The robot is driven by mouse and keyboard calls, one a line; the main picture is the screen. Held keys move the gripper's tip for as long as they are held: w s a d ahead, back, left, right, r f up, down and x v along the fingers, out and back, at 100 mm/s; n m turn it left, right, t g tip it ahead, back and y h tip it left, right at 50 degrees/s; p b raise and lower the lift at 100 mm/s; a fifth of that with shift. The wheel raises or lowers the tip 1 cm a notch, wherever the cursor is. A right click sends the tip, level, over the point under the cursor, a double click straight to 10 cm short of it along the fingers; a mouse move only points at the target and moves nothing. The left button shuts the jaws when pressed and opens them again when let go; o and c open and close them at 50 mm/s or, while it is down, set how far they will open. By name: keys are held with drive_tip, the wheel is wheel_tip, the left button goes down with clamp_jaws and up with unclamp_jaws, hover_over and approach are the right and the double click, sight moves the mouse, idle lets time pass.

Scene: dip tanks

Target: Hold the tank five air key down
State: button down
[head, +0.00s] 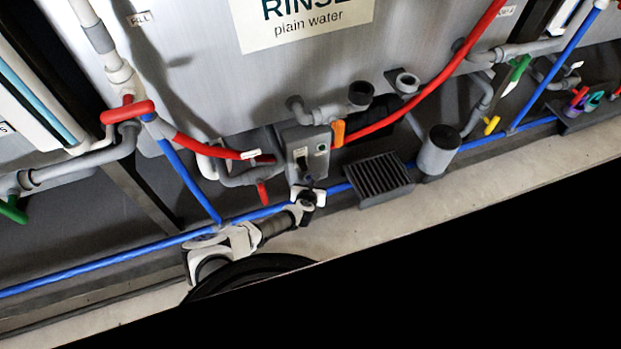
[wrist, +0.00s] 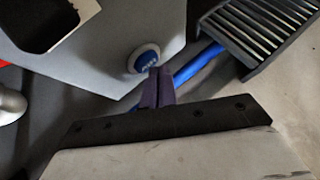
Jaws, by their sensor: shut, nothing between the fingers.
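A round blue key with a pale ring (wrist: 144,60) sits on a grey panel in the wrist view; its small lettering is too blurred to read. My gripper (wrist: 160,76) is shut and empty, its dark fingertips at the lower right edge of the key. I cannot tell whether they press it. In the head view my gripper (head: 308,194) is at the lower end of a grey control box (head: 291,140) on the front of a tank (head: 190,60) signed RINSE, plain water. The blue key is not discernible there, and no tank number is readable.
A black ribbed grate (head: 382,179) and a grey cylinder (head: 438,150) stand right of the box. A red hose (head: 420,97) and an orange part (head: 338,133) are close to it. A blue pipe (head: 110,259) runs low along the tanks. Pale floor (head: 400,216) lies in front.

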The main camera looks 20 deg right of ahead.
drive_tip(key=shift+w, duration=0.45)
idle(1.9)
drive_tip(key=shift+s, duration=0.1)
drive_tip(key=shift+s+p, duration=0.45)
drive_tip(key=shift+s, duration=0.3)
drive_tip(key=s+p, duration=0.2)
drive_tip(key=s, duration=0.3)
drive_tip(key=shift+p, duration=0.3)
drive_tip(key=shift+s, duration=0.1)
idle(0.3)
